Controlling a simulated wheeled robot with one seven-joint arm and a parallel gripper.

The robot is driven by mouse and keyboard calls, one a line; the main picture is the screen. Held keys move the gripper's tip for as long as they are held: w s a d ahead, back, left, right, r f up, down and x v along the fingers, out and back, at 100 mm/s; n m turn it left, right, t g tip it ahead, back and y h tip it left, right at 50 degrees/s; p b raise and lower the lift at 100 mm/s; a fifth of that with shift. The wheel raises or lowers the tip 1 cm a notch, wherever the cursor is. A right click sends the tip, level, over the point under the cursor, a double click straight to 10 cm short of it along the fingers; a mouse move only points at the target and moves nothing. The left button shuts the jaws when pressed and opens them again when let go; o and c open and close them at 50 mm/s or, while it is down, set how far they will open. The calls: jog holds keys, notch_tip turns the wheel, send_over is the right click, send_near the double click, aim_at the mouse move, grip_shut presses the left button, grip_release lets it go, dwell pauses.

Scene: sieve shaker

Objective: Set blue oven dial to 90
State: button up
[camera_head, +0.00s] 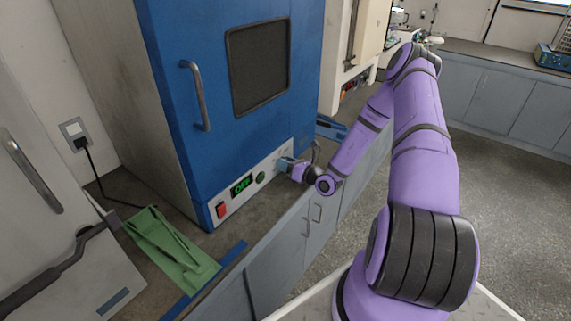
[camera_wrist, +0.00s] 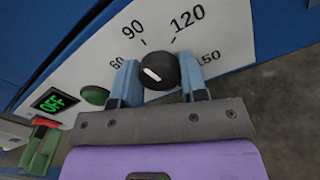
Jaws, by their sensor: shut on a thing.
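The blue oven (camera_head: 220,90) stands on the bench, its door closed. Its dial (camera_wrist: 158,70) is a round black knob on the white control panel (camera_wrist: 90,75), with a short white mark left of its middle. The scale around it reads 60, 90, 120 and 150; I cannot tell exactly which value the mark meets. My gripper (camera_wrist: 160,78) is shut on the dial, one blue finger on each side. In the head view my gripper (camera_head: 286,164) is at the right end of the panel and hides the dial.
The oven's display (camera_head: 241,184) is lit green and reads OFF in the wrist view. A green button (camera_wrist: 95,95) and a red switch (camera_head: 221,209) sit left of the dial. A green object (camera_head: 170,245) lies on the bench at left. The floor (camera_head: 490,190) at right is clear.

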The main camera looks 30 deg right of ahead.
jog(key=shift+m, duration=0.6)
jog(key=o, duration=0.9)
jog(key=shift+o, duration=0.2)
jog(key=shift+s, duration=0.1)
jog(key=v, duration=1)
jog(key=shift+s, duration=0.3)
jog(key=shift+d, duration=0.15)
